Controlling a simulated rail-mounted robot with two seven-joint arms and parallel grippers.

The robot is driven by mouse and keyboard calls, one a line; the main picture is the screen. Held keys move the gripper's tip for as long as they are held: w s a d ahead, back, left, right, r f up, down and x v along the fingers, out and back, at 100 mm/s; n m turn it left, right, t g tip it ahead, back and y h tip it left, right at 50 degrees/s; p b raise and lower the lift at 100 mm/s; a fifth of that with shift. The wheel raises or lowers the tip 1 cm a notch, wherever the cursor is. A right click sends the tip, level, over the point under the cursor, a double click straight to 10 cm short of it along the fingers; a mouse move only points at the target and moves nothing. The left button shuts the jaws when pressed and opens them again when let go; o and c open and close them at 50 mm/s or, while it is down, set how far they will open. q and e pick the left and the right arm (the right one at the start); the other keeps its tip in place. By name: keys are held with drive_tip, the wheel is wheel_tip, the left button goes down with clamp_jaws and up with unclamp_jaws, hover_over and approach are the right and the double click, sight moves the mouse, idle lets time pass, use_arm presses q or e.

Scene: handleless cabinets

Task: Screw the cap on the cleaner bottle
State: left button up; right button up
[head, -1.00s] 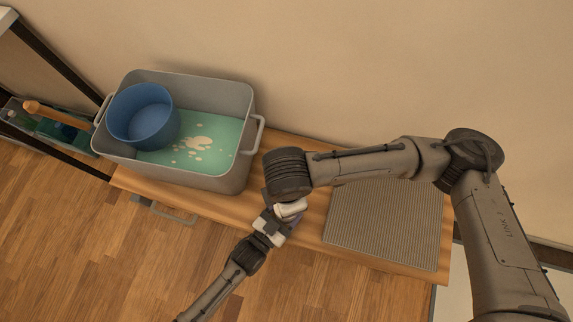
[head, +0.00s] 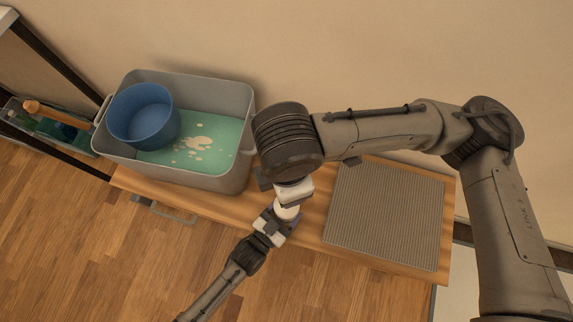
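A small white, rounded object (head: 287,212), apparently the cleaner bottle's top, shows between my two grippers over the front edge of the bench. A bit of purple shows beside it. My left gripper (head: 277,221) comes up from below with its fingers around the bottle and appears shut on it; most of the bottle is hidden. My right gripper (head: 288,198) points down from above, close over the bottle's top. Its fingertips are small and mostly hidden by its own wrist, so I cannot tell whether it is open or holds the cap.
A grey tub (head: 215,179) with a blue pot (head: 143,115) and green, pale-spotted liquid or lining stands on the wooden bench (head: 313,213) at left. A ribbed grey mat (head: 384,217) lies at right. A caddy (head: 45,130) sits at far left.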

idle(0.3)
use_arm(q)
drive_tip(key=o, duration=1.8)
drive_tip(key=shift+s+a, duration=0.15)
drive_tip(key=shift+s, duration=0.1)
drive_tip(key=p+v, duration=0.5)
drive_tip(key=v, duration=0.8)
drive_tip(key=shift+s, duration=0.15)
